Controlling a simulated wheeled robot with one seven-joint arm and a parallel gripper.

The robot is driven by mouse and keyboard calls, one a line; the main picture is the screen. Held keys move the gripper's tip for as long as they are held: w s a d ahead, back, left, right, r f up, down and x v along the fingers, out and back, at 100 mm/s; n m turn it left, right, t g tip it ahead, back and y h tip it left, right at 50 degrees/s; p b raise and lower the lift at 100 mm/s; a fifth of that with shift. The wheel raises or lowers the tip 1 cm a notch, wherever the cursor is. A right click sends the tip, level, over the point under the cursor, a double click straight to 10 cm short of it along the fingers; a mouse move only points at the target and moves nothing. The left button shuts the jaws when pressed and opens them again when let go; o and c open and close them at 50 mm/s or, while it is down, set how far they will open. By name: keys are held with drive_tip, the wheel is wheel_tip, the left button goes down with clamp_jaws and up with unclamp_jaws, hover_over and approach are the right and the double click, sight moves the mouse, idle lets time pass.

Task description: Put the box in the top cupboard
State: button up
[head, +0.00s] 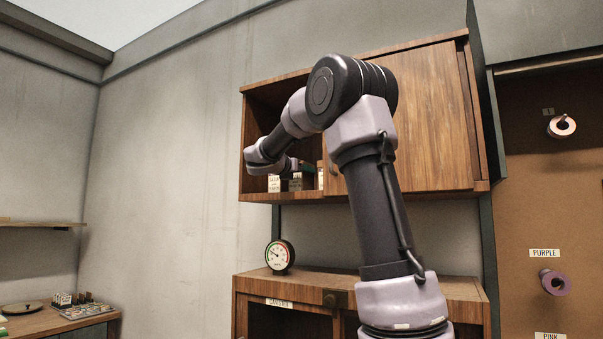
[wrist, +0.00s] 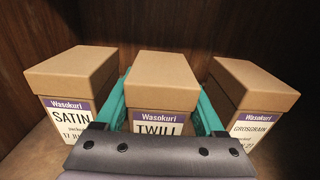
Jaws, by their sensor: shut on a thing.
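The top cupboard (head: 405,190) hangs on the wall, its left compartment uncovered and its right part behind a wooden door. My gripper (wrist: 162,95) is inside the left compartment, with teal fingers on both sides of the cardboard box labelled TWILL (wrist: 162,80). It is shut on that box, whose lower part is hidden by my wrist. The SATIN box (wrist: 72,80) stands to its left and the GROSGRAIN box (wrist: 250,95) to its right. In the head view my forearm reaches into the compartment and covers much of it; small pale boxes (head: 274,184) show at its floor.
A lower cabinet (head: 390,283) carries a round gauge (head: 280,256). Tape rolls (head: 561,127) hang on the brown board at right. A side table (head: 45,322) with small items stands at lower left. Dark wooden walls (wrist: 292,30) close in around the boxes.

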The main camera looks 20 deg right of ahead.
drive_tip(key=shift+f, duration=0.1)
drive_tip(key=o, duration=1.5)
drive_tip(key=shift+a, duration=0.1)
drive_tip(key=v, duration=1.2)
